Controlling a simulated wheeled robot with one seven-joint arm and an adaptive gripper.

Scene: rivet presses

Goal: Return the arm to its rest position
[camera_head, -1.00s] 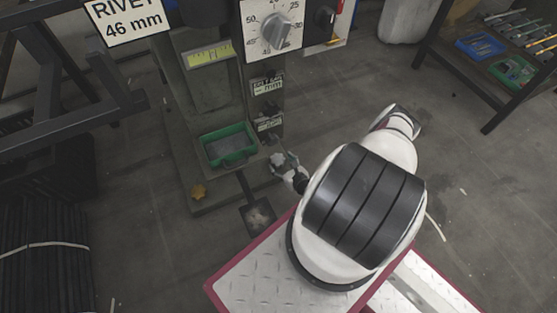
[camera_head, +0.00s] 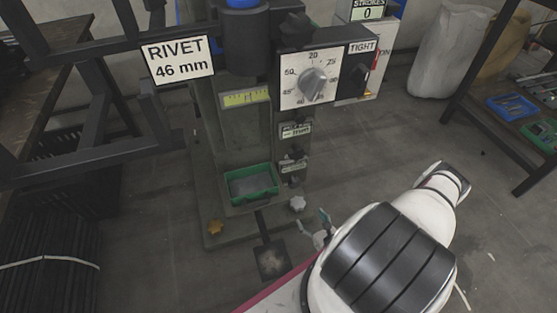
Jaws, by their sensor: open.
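My white arm with black bands (camera_head: 385,265) fills the lower right, folded above my base. My gripper (camera_head: 322,222) shows small and partly hidden behind the arm, just right of the press's foot. Its fingers look apart and I see nothing between them.
A green bin (camera_head: 250,186) sits low on the press, with an orange knob (camera_head: 216,227) and a pedal (camera_head: 271,262) near the floor. A dark frame (camera_head: 95,110) stands at left. A tool shelf (camera_head: 495,115) is at right.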

